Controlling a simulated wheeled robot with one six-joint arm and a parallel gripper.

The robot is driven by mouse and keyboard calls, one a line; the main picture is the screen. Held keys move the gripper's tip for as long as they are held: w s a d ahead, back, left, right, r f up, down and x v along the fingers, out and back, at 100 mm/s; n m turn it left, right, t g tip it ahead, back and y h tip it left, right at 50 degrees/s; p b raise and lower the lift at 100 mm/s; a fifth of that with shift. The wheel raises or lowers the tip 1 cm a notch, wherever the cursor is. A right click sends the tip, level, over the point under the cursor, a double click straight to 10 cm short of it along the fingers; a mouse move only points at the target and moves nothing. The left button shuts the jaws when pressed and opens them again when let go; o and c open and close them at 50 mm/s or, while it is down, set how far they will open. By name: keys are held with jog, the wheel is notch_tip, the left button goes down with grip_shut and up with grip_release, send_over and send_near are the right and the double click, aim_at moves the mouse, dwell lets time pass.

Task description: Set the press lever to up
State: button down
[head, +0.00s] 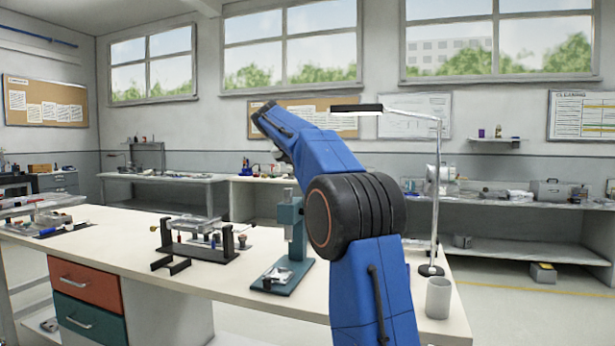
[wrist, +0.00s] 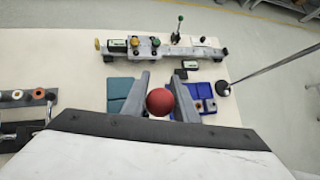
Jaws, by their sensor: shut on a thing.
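The teal press (head: 291,245) stands on the white bench, left of my blue arm in the head view. My arm hides part of it, and its lever does not show there. In the wrist view a red ball knob (wrist: 159,101), which looks like the end of the press lever, sits between the two grey fingers of my gripper (wrist: 159,88). My gripper is shut on this knob. Teal parts (wrist: 122,92), probably the press, show just left of the fingers. The lever's rod is hidden, so its angle cannot be told. My gripper is not visible in the head view.
A lamp (head: 437,190) and a grey cup (head: 438,298) stand right of my arm. A black-ended fixture (head: 205,238) lies left of the press. In the wrist view a blue tray (wrist: 200,98) lies right of the fingers, and a long grey fixture (wrist: 165,49) lies beyond.

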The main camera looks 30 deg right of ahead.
jog(key=shift+w+d+f, duration=0.3)
jog(key=shift+w+d, duration=0.15)
jog(key=shift+d, duration=0.1)
jog(key=shift+w+d+f, duration=0.3)
jog(key=shift+w+d, duration=0.1)
jog(key=shift+d, duration=0.1)
jog(key=shift+f, duration=0.1)
jog(key=c, duration=1.4)
grip_release()
jog(key=shift+w+d, duration=0.1)
jog(key=shift+c, duration=0.2)
jog(key=v, duration=1.7)
jog(key=shift+a, duration=0.25)
